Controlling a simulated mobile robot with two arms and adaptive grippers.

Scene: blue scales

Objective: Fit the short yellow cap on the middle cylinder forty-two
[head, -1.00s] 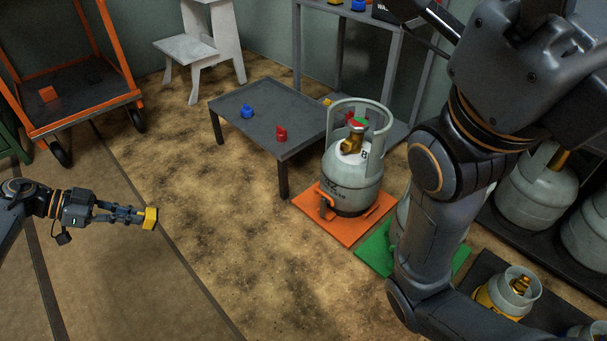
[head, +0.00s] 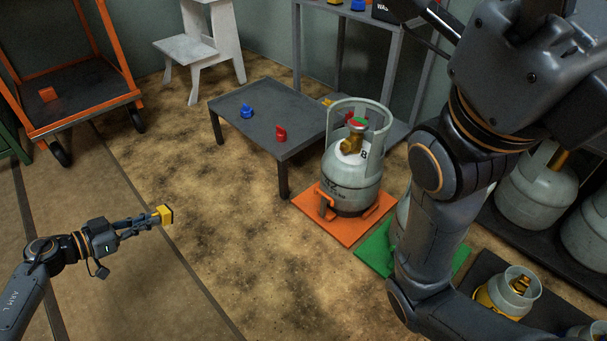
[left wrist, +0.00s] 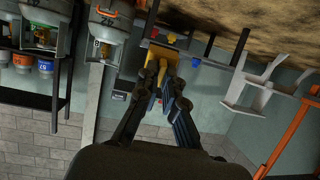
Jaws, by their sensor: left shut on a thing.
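My left gripper (head: 152,219) is shut on the yellow cap (head: 165,214) over the floor at the left. In the left wrist view, the cap (left wrist: 160,52) shows at the ends of the fingers. A grey cylinder (head: 350,185) with a collar and brass valve stands upright on an orange scale (head: 347,229), well to the right of my gripper; its number is hard to read. Another cylinder on the green scale (head: 376,250) is mostly hidden behind my arm. My right gripper is out of view.
A low dark table (head: 255,108) holds a blue cap (head: 246,110), a red cap (head: 281,133) and a yellow piece (head: 327,102). An orange cart (head: 80,117) and step stool (head: 190,50) stand behind. More cylinders (head: 540,190) stand at right. Floor between gripper and scales is clear.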

